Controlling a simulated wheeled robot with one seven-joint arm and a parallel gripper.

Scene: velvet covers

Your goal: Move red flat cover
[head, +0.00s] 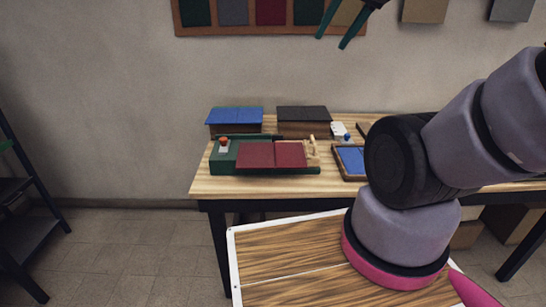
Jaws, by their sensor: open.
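The red flat cover (271,155) lies on a green box (225,163) near the left end of the wooden table. My gripper (333,42) is high at the top of the head view, above the table and apart from the cover. Its two dark green fingers are spread with nothing between them. Part of it is cut off by the top edge.
A blue-topped box (235,116) and a dark-topped box (303,115) stand behind the green box. A blue panel in a wooden frame (350,176) lies to the right. My arm hides the table's right part. A framed wooden board (287,261) is in front.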

